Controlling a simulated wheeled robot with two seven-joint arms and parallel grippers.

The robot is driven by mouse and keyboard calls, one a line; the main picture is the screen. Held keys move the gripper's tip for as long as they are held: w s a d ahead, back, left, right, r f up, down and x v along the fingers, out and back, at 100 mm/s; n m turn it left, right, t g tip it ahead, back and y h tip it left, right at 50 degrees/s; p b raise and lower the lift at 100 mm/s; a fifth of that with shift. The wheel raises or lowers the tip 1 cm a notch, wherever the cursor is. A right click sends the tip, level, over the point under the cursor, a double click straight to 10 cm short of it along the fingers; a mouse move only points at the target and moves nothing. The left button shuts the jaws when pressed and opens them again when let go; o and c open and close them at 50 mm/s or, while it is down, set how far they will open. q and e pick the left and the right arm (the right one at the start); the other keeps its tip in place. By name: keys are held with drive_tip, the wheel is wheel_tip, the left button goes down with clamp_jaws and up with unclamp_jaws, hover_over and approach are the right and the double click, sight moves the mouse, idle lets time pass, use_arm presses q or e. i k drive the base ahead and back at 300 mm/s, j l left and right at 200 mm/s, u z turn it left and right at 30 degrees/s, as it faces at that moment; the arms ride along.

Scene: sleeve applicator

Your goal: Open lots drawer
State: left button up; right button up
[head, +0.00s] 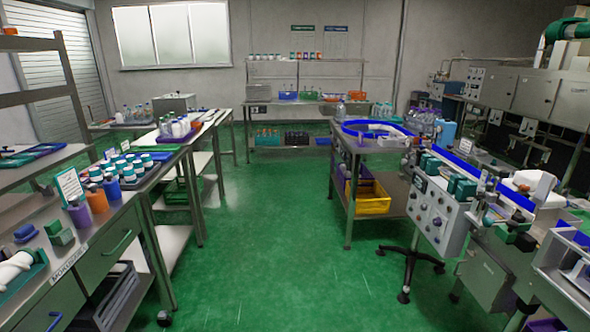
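The workbench (128,218) at the left front has a metal drawer front with a green bar handle (119,245). Beside it, nearer to me, is another front with a blue handle (55,320), cut by the bottom edge. Both fronts look shut. A small label (68,262) sits on the bench edge above them, its text too small to read surely. I cannot tell which front is the lots drawer. Neither of my grippers shows in the head view.
Purple, orange and blue bottles (97,199) and a tray of jars (128,168) stand on the left bench. A machine with a control panel (437,212) and a wheeled stool base (408,262) are at the right. The green floor (270,240) between is clear.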

sight(329, 109)
drive_tip(key=i, duration=3.7)
drive_tip(key=i+l, duration=0.1)
drive_tip(key=i, duration=1.65)
drive_tip(key=i+l, duration=0.1)
drive_tip(key=i, duration=1.6)
drive_tip(key=i+z, duration=0.15)
drive_tip(key=i, duration=0.4)
drive_tip(key=i+z, duration=0.15)
drive_tip(key=i, duration=0.4)
drive_tip(key=i+j+z, duration=0.15)
drive_tip(key=i, duration=0.4)
